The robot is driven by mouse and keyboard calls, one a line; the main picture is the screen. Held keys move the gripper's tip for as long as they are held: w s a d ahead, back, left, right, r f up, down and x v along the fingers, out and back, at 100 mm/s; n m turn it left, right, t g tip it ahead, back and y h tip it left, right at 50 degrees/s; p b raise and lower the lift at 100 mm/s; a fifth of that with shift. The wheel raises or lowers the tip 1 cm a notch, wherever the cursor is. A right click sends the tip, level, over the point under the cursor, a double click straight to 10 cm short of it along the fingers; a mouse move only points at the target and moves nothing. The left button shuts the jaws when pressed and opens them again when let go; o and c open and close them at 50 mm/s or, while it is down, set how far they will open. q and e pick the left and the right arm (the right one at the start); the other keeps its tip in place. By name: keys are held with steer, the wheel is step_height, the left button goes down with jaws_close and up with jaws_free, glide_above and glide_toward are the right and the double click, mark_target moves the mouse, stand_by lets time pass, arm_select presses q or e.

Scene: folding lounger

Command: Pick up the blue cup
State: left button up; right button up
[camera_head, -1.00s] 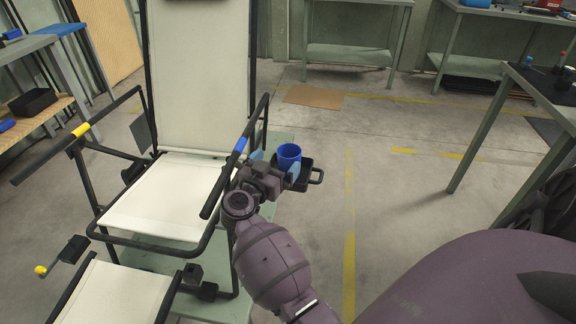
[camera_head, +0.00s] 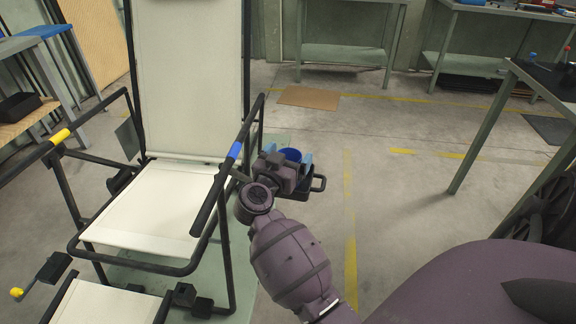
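The blue cup (camera_head: 291,154) stands upright in a black holder with a handle (camera_head: 319,183), on the right side of the folding lounger. Only its rim and upper part show; my gripper hides the rest. My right gripper (camera_head: 289,156) is at the cup, with one light blue finger to its left and one to its right. The fingers look spread around the cup; I cannot see whether they touch it. My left gripper is out of view.
The lounger's white seat (camera_head: 160,202) and black right armrest (camera_head: 228,165) with a blue band are close to the left of my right arm. A dark-topped table (camera_head: 545,82) stands at the right. The floor between is clear.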

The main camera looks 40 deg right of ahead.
steer(key=c, duration=1)
